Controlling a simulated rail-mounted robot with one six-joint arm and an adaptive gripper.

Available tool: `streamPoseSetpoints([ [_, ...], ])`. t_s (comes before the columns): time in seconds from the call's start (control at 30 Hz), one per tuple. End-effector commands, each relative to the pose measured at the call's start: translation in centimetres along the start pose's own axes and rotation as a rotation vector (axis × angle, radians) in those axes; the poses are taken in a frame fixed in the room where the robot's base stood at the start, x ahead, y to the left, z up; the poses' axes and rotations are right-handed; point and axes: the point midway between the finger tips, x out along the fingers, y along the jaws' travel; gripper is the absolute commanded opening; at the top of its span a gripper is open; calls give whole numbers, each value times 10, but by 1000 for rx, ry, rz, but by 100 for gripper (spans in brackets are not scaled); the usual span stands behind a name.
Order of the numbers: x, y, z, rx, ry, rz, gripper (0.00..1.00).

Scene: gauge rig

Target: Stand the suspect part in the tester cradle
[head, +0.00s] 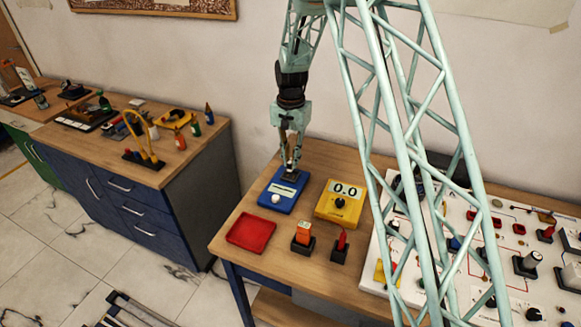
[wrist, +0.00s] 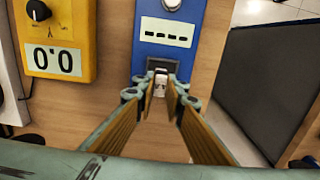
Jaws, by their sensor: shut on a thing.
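My gripper (head: 289,166) points straight down over the back end of the blue tester (head: 272,197). In the wrist view my gripper (wrist: 160,88) is shut on a small whitish part (wrist: 160,87) with a dark end, between the two fingertips. The tester's dark cradle (wrist: 178,66) is right at the fingertips. I cannot tell whether the part touches the cradle or is just above it. The cradle also shows in the head view (head: 293,176), partly behind the fingertips. The tester (wrist: 166,30) has a pale display with dark dashes and a white knob.
A yellow meter (head: 340,211) reading 0.0 stands right of the tester. An empty red tray (head: 251,231), an orange block in a black holder (head: 303,239) and a red-handled piece in a holder (head: 340,245) stand in front. A white panel (head: 375,272) fills the right side.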

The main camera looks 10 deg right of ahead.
Motion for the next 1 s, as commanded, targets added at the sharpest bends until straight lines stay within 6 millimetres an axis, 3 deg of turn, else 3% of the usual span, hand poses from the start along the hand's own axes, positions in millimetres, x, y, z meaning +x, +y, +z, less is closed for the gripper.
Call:
streamPoseSetpoints([
  [0.33,32,-2,-1,0,0,0,2],
  [0.9,39,-2,-1,0,0,0,2],
  [0.93,39,-2,-1,0,0,0,13],
  [1.0,39,-2,-1,0,0,0,20],
])
